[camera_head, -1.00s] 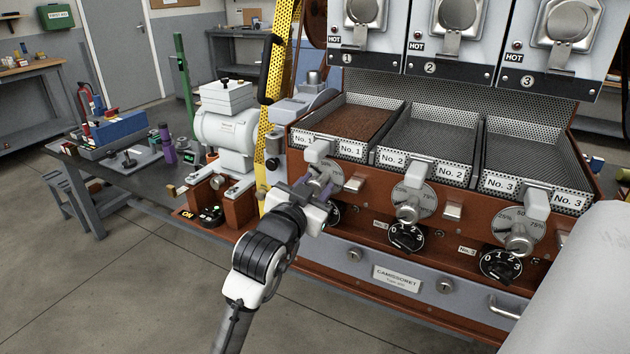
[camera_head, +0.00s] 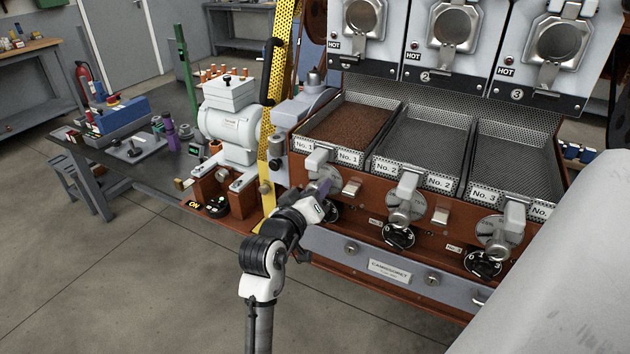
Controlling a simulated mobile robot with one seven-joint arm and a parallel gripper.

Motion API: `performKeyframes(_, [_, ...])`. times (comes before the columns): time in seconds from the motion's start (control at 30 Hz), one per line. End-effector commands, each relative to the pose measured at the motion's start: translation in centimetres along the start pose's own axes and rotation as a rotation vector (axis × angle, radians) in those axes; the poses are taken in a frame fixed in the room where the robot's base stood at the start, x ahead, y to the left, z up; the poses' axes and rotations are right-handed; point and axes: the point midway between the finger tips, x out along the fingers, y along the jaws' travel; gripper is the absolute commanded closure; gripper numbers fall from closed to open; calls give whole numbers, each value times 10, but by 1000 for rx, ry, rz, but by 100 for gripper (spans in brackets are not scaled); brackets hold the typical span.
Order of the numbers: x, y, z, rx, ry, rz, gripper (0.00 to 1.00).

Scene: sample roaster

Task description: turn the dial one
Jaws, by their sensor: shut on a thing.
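Dial one, the black knob (camera_head: 332,214) of station No. 1, is on the red-brown front panel, low at the left. Only its right edge shows; my gripper (camera_head: 321,193) covers the rest. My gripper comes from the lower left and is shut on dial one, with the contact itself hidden. The number that dial one points to cannot be read. The silver No. 1 lever (camera_head: 319,160) sits just above, over its round scale plate, partly hidden by my gripper.
Black dials No. 2 (camera_head: 398,236) and No. 3 (camera_head: 483,264) lie to the right, with levers above them. The No. 1 tray (camera_head: 303,147) holds brown grains. A yellow perforated guard (camera_head: 264,150) stands close left of my arm. Open floor lies in front.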

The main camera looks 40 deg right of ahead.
Motion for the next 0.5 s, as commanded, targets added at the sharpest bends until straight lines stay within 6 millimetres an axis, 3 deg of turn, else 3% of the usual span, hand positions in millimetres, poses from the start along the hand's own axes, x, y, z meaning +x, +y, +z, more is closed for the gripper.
performKeyframes(0.5, [0,0,0,-161,-9,3,87])
